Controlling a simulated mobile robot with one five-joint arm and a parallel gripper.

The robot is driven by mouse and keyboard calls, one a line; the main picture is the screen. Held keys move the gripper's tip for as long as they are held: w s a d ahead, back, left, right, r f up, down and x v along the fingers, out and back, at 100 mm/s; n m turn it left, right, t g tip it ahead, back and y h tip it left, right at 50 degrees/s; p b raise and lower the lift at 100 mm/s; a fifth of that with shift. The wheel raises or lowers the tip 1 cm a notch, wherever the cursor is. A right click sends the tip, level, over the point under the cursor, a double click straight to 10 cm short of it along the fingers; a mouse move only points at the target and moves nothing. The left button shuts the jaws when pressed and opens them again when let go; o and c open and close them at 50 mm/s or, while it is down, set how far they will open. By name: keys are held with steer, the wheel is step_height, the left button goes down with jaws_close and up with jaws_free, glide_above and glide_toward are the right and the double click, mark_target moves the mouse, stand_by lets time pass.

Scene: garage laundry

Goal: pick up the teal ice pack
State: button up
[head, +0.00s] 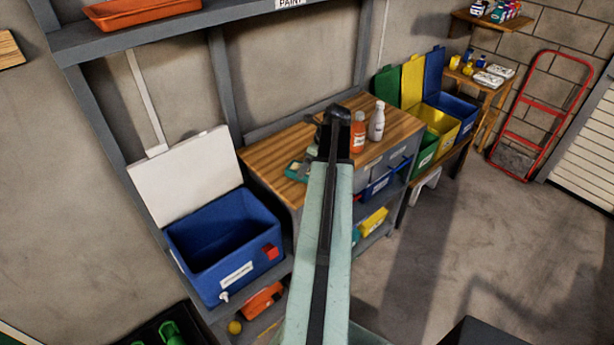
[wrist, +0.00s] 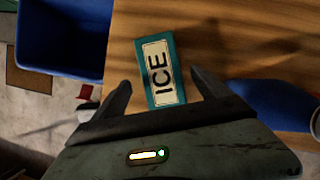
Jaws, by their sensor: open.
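The teal ice pack (wrist: 160,72) lies on the wooden worktop, with a pale label reading ICE facing up. In the head view a small teal piece of it (head: 295,171) shows at the worktop's left part, partly hidden by my arm. My gripper (wrist: 161,80) is open, with one dark finger on each side of the pack's near half in the wrist view. A gap shows on both sides. I cannot tell how far above the worktop the fingertips are. In the head view my arm hides most of the gripper.
An orange bottle (head: 358,132) and a white bottle (head: 377,121) stand on the worktop (head: 270,155) right of my arm. An open blue cooler (head: 225,240) stands at left. Green, yellow and blue bins (head: 440,125) stand to the right. The floor at right is mostly clear.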

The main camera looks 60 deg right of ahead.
steer(key=b+x, duration=0.3)
steer(key=x, duration=0.1)
steer(key=shift+f, duration=0.25)
steer(key=shift+r, duration=0.2)
jaws_close()
steer(key=shift+r, duration=0.1)
